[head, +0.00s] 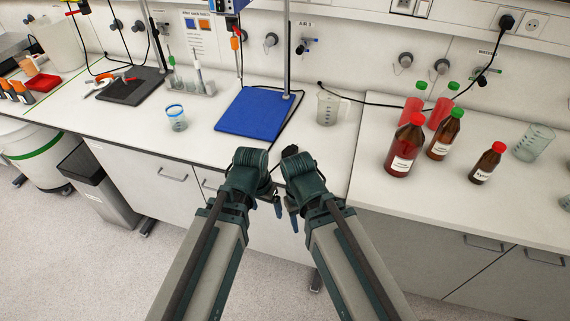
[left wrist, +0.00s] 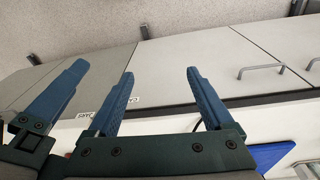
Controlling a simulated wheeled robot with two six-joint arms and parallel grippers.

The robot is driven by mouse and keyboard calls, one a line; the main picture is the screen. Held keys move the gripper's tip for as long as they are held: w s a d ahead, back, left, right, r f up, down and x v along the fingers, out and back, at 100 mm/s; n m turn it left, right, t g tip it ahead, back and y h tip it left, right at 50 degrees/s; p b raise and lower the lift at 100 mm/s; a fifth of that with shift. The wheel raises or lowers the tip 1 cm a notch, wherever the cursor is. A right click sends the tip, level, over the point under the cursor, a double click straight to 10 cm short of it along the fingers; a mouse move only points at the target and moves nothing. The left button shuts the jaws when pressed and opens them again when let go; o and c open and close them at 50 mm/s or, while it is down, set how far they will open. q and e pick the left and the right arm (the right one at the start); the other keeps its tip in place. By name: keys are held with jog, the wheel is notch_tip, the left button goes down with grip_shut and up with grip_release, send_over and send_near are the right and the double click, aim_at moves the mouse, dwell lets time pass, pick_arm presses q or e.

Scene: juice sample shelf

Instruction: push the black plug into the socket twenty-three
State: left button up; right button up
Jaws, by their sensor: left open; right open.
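A black plug (head: 506,21) sits at a wall outlet at the upper right of the head view, with a black cable hanging from it; I cannot tell how deep it is in. An empty round socket (head: 535,24) is just right of it. No number twenty-three is readable. My left gripper (head: 264,205) is open and empty in front of the bench edge, far from the plug. Its two blue fingers also show in the left wrist view (left wrist: 162,78). My right gripper (head: 302,208) is open and empty close beside it. Neither touches the plug.
Brown bottles (head: 404,150), red bottles with green caps (head: 443,105) and a beaker (head: 534,143) stand on the right bench, below the outlets. A jug (head: 328,108), a blue board (head: 252,113) and a glass (head: 176,118) stand further left. The right bench's front is clear.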

pick_arm(q)
jog(key=w+d+f+m+t+h+b, duration=0.1)
jog(key=w+t+h+b, duration=0.1)
jog(key=w, duration=0.3)
jog(key=w+d+f+m+t+h+b, duration=0.1)
jog(key=w+d+f+b, duration=0.1)
jog(key=w, duration=0.3)
jog(key=t+h+b, duration=0.2)
jog(key=t+h, duration=0.1)
jog(key=t, duration=0.1)
send_near(285, 155)
jog(key=shift+w+d+f+m, duration=0.2)
jog(key=shift+w+d+f, duration=0.15)
jog(key=shift+f, duration=0.15)
jog(key=shift+w+d+f+m, duration=0.2)
jog(key=shift+d+f, duration=0.15)
jog(key=shift+f, duration=0.15)
jog(key=shift+r+t, duration=0.1)
jog(key=shift+t, duration=0.2)
jog(key=shift+b+x, duration=2.6)
jog(key=shift+x, duration=1.9)
jog(key=shift+a, duration=0.1)
pick_arm(e)
notch_tip(285, 155, down, 13)
jog(key=shift+f, duration=0.2)
pick_arm(q)
jog(key=shift+c, duration=0.3)
grip_shut()
pick_arm(e)
jog(key=shift+r, duration=0.1)
